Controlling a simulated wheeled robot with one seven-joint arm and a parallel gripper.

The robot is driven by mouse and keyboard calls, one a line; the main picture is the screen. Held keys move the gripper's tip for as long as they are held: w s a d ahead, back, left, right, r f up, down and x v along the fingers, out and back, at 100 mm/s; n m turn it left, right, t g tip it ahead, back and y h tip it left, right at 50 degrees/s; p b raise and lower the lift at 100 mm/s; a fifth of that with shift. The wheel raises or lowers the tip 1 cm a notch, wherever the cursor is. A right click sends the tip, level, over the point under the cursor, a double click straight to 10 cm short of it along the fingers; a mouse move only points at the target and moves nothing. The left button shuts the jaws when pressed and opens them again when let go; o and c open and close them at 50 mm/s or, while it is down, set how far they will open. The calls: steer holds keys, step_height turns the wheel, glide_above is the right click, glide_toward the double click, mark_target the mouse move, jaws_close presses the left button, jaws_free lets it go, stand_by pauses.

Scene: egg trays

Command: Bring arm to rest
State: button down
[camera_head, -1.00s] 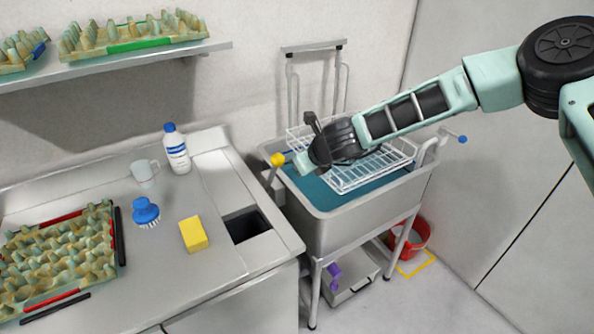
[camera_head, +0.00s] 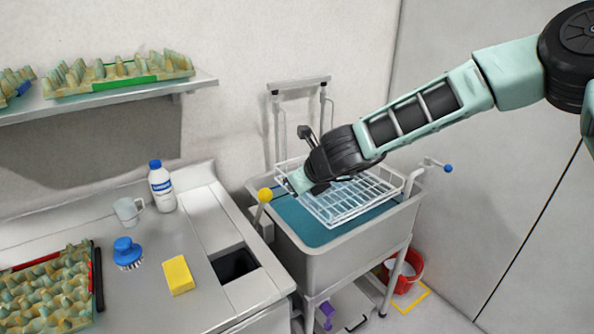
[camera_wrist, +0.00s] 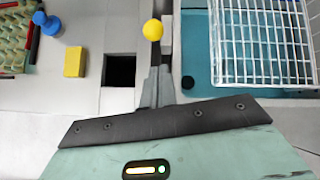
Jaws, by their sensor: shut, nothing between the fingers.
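My gripper (camera_wrist: 157,72) shows in the wrist view as narrow grey fingers, shut together and empty. In the head view my arm reaches in from the upper right. Its wrist end hangs above the left part of the wire rack (camera_head: 350,203), and the fingers are hard to make out there. Whether the fingers touch anything cannot be told for certain, but they hold nothing.
The sink (camera_head: 330,262) with blue water lies below my wrist. On the counter at left are a yellow sponge (camera_head: 178,275), a blue brush (camera_head: 127,252), a mug (camera_head: 128,211), a bottle (camera_head: 162,188) and an egg tray (camera_head: 97,275). A shelf (camera_head: 120,102) holds more trays.

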steer(key=s+a+r+n+g+y+b, duration=0.1)
steer(key=s+a+n+g+y+b, duration=0.2)
steer(key=s+n, duration=1.55)
steer(key=s+d+f+n+g+h+b, duration=0.2)
steer(key=s+d+n+h, duration=0.6)
steer(key=s+d+n, duration=0.7)
steer(key=s+d+g+b, duration=0.1)
steer(key=s+d+b, duration=0.1)
steer(key=s+d, duration=0.1)
steer(key=shift+s+d+f+n+g, duration=0.25)
steer(key=shift+s+n+g, duration=0.15)
steer(key=shift+s, duration=0.35)
steer(key=shift+a, duration=0.1)
